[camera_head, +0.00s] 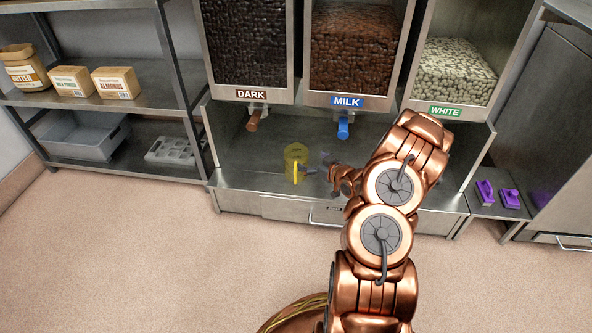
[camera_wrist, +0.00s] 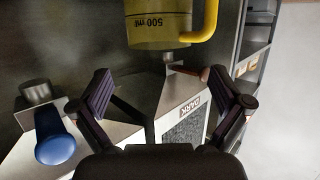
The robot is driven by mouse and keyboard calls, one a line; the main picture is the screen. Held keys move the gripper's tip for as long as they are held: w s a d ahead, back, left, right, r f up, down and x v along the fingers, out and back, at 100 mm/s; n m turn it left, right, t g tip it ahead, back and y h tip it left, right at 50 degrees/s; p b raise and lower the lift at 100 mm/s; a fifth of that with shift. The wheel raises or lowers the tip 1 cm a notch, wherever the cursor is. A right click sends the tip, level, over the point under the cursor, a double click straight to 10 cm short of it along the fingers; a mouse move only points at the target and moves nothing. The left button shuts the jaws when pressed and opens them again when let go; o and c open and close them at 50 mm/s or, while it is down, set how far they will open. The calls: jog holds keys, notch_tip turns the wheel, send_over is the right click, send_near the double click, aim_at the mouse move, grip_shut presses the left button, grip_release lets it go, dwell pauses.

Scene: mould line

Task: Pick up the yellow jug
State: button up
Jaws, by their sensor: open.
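The yellow jug (camera_head: 296,154) stands on the metal shelf below the dispensers, under and right of the DARK spout. It is see-through yellow, and its brighter handle faces the front. My gripper (camera_head: 320,164) is just right of the jug. In the wrist view my gripper (camera_wrist: 160,78) has its fingers spread wide with nothing between them, and the jug lies beyond the fingertips.
Above are the DARK spout (camera_head: 253,121), the blue MILK spout (camera_head: 343,127) and the WHITE dispenser (camera_head: 446,85). Purple items (camera_head: 497,194) lie on a low shelf at right. A rack (camera_head: 150,75) with boxes and a grey bin (camera_head: 84,138) stands left. The floor in front is clear.

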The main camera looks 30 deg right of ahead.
jog(key=b+x, duration=0.3)
jog(key=x, duration=0.3)
jog(key=shift+f, duration=0.25)
jog(key=shift+w, duration=0.15)
jog(key=shift+c, duration=0.3)
jog(key=c, duration=1.6)
jog(key=shift+r, duration=0.25)
jog(key=shift+c, duration=1)
notch_tip(320, 180, up, 4)
jog(key=shift+f+p, duration=0.1)
jog(key=shift+p, duration=1.15)
grip_shut()
jog(key=s+a+p, duration=0.2)
jog(key=s+p, duration=0.2)
jog(key=s, duration=1.2)
jog(key=shift+a+r, duration=0.2)
jog(key=shift+r, duration=0.2)
jog(key=shift+w, duration=0.1)
